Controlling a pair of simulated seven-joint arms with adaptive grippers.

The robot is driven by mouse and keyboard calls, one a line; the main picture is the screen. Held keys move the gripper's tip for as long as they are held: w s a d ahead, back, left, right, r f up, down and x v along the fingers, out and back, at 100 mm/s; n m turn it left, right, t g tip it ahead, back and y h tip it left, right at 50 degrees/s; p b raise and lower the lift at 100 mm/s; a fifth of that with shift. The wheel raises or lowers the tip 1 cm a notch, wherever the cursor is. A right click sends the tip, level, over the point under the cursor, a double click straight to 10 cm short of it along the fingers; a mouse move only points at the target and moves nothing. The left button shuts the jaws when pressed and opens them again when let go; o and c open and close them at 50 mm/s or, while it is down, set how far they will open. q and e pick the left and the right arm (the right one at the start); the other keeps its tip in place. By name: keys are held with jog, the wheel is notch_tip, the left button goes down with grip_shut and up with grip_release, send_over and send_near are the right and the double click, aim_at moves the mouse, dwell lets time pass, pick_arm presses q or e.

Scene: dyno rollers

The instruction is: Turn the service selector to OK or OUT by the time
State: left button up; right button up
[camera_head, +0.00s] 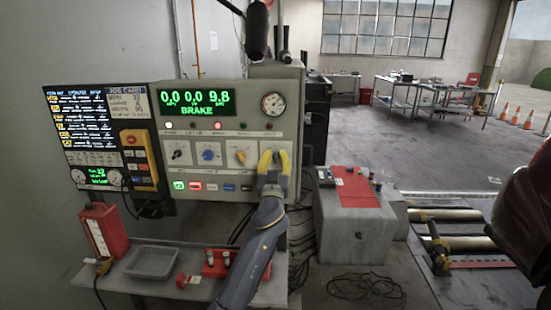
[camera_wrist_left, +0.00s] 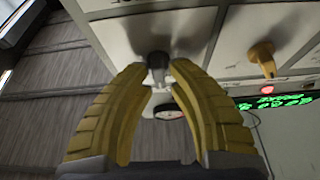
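The grey console (camera_head: 215,125) on the wall carries a row of knobs: a black one (camera_head: 177,153), a blue one (camera_head: 208,154) and a yellow one (camera_head: 240,156). My left gripper (camera_head: 273,158) covers the rightmost position in that row. In the left wrist view its yellow fingers (camera_wrist_left: 160,72) stand apart on either side of a small dark knob (camera_wrist_left: 157,60), with gaps showing; contact is not clear. The yellow knob also shows there (camera_wrist_left: 262,58). The selector's label is unreadable. My right gripper is not seen.
Push buttons (camera_head: 196,186) line the console below the knobs, and a round gauge (camera_head: 273,104) sits above. A shelf (camera_head: 130,278) below holds a grey tray (camera_head: 152,262) and a red box (camera_head: 103,230). A grey cabinet (camera_head: 355,232) stands right, before the rollers (camera_head: 445,215).

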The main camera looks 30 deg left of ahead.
pick_arm(q)
grip_shut()
jog(key=shift+m+t+h, duration=0.3)
jog(key=shift+m, duration=0.1)
jog(key=m+h, duration=0.1)
jog(key=m, duration=0.1)
jog(key=m+h, duration=0.1)
jog(key=m, duration=0.2)
jog(key=shift+d+t+h, duration=0.1)
jog(key=shift+t+h, duration=0.2)
jog(key=shift+w+d+m+h, duration=0.1)
jog(key=shift+m+h, duration=0.5)
jog(key=shift+m, duration=0.8)
jog(key=shift+m+h, duration=0.6)
jog(key=shift+m, duration=0.8)
jog(key=shift+f, duration=0.1)
jog(key=shift+o, duration=2.1)
grip_release()
